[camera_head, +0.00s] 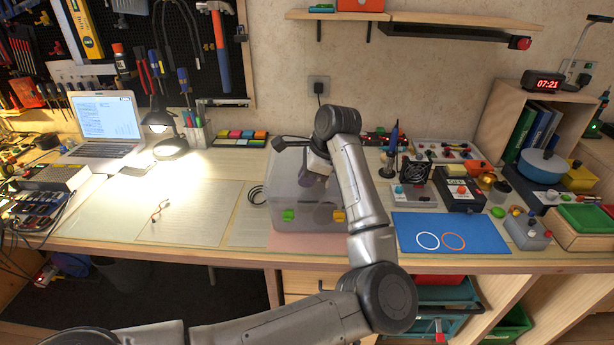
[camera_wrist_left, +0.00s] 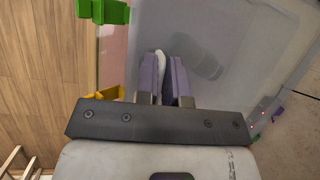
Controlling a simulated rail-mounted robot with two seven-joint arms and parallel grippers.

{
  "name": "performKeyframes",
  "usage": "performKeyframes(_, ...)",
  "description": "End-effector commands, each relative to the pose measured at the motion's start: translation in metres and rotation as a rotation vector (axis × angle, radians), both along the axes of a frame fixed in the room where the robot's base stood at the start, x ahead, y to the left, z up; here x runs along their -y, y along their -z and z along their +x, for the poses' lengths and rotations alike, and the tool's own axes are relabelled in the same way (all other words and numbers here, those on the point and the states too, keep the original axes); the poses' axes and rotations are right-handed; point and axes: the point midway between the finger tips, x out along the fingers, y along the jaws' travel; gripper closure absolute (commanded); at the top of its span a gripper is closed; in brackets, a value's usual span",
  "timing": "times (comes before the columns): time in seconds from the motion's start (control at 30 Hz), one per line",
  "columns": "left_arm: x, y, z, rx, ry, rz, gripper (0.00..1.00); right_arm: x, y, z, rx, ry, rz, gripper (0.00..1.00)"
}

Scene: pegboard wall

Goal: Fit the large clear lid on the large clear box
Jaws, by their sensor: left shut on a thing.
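The large clear box (camera_head: 290,197) stands near the front edge of the workbench, left of the blue mat. It has a green latch (camera_head: 288,215) and a yellow latch (camera_head: 339,216) at its front. The large clear lid (camera_wrist_left: 240,28) is hard to tell from the box; it appears to lie over it, but I cannot tell whether it is seated. My left gripper (camera_head: 316,180) reaches down over the box. In the left wrist view its purple fingers (camera_wrist_left: 163,75) are shut on a pale piece, seemingly of the lid. My right gripper is not in view.
A blue mat (camera_head: 450,233) with two rings lies right of the box. A fan (camera_head: 416,173) and small devices stand behind it. Paper sheets (camera_head: 190,210) and a lit lamp (camera_head: 163,130) are at left. A shelf (camera_head: 450,25) hangs above.

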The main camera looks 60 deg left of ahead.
Motion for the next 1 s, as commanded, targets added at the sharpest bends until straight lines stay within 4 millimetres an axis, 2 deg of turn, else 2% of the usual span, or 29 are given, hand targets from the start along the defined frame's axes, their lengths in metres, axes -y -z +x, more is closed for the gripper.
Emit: performKeyframes(1.0,0.0026,-0.0006,0.0003,-0.031,0.018,-0.052,1.00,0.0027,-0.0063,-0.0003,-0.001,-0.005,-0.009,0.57)
